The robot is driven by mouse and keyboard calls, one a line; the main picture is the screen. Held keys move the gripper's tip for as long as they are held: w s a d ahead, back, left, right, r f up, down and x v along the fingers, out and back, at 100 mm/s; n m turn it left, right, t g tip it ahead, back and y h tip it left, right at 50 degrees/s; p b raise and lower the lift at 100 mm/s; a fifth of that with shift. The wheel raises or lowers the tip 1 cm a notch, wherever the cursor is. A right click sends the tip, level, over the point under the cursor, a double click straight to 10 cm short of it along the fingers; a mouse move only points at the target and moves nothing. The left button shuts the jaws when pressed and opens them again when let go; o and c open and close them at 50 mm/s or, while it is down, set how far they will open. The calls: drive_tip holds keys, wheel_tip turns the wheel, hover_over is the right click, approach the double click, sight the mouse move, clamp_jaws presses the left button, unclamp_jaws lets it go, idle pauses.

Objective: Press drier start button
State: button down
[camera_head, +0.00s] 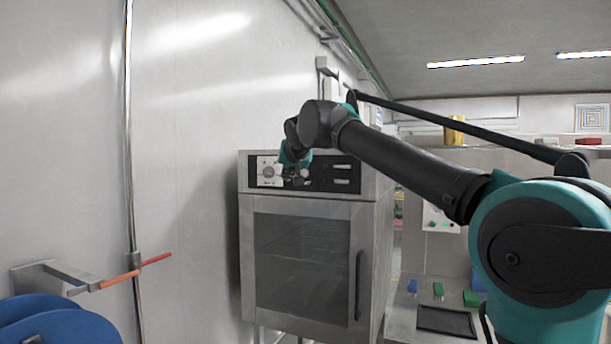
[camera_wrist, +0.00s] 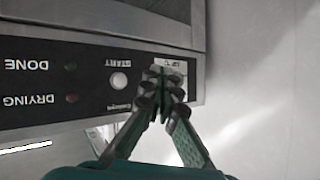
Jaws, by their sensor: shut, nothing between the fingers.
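The drier is a steel oven-like cabinet (camera_head: 305,265) with a glass door and a black control panel (camera_head: 325,173) along its top. In the wrist view the panel is upside down. A round white start button (camera_wrist: 118,80) sits beside the word START, with DONE and DRYING lights (camera_wrist: 71,82) to its left. A white plate (camera_wrist: 170,66) is to its right, and it also shows in the head view (camera_head: 268,171). My gripper (camera_wrist: 168,88) is shut and empty in front of this plate, to the picture right of the button. Contact with the panel cannot be told.
A vertical wall pipe (camera_head: 129,150) and blue discs (camera_head: 60,325) stand at the left. A bench with blue and green blocks (camera_head: 438,290) is right of the drier. The drier door handle (camera_head: 359,285) sticks out below the panel.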

sight(302, 172)
drive_tip(key=w+d, duration=0.3)
drive_tip(key=w, duration=0.5)
drive_tip(key=shift+w, duration=0.15)
idle(1.6)
drive_tip(key=shift+w+d, duration=0.15)
drive_tip(key=shift+w, duration=0.25)
drive_tip(key=shift+w+d, duration=0.15)
drive_tip(key=shift+w, duration=0.25)
idle(0.7)
idle(0.4)
drive_tip(key=shift+s+a, duration=0.3)
drive_tip(key=shift+s, duration=0.55)
